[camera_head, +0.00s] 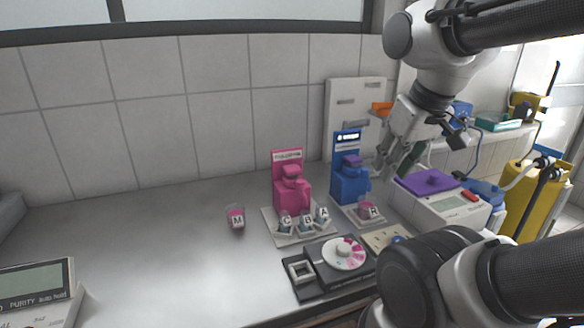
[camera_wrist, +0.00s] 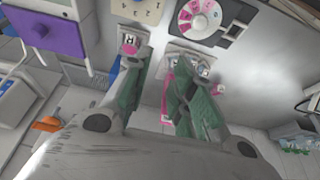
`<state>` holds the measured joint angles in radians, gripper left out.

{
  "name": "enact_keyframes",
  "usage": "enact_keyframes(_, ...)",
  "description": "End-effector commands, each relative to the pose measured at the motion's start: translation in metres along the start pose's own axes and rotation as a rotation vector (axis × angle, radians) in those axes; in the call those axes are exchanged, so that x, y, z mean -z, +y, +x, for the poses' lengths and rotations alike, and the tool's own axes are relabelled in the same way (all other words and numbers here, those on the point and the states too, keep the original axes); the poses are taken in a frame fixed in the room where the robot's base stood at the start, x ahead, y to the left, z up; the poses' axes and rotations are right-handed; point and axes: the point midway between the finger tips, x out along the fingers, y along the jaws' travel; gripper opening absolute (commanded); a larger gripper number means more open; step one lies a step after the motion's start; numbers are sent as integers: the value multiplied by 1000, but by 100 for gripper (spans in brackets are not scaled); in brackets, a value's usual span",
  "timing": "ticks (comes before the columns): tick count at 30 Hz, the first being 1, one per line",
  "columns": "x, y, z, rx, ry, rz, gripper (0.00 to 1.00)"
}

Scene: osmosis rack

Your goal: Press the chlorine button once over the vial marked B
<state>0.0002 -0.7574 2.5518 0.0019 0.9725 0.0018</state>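A pink dispenser (camera_head: 291,188) and a blue dispenser (camera_head: 349,183) stand by the wall; their labels are too small to read, so I cannot tell which is chlorine. Vial B (camera_head: 305,224) stands between vials C (camera_head: 285,222) and A (camera_head: 321,217) on a pale tray (camera_head: 284,241) before the pink dispenser. Vial R (camera_head: 367,210) is before the blue one. My gripper (camera_head: 394,165) is raised just right of the blue dispenser. In the wrist view my gripper (camera_wrist: 162,65) has its green fingers apart with nothing between them; the pink dispenser (camera_wrist: 167,95) is partly hidden behind them.
Vial M (camera_head: 236,217) stands alone to the left. A dark device with a pink-and-white dial (camera_head: 343,252) lies near the front edge. A white box with a purple top (camera_head: 428,182) is at right. A meter (camera_head: 36,286) sits front left. The counter's left middle is clear.

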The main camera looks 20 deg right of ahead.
Motion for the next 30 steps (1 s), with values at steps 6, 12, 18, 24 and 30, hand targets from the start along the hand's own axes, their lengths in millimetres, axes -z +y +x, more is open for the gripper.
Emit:
enact_keyframes(6,3,-8,16,12,-73,-36,0)
enact_keyframes(12,57,-28,31,28,-172,-85,0)
enact_keyframes(18,133,-58,46,0,-270,129,0)
enact_keyframes(24,205,-92,62,-96,-334,587,0)
enact_keyframes(30,248,-103,49,-188,-318,1078,0)
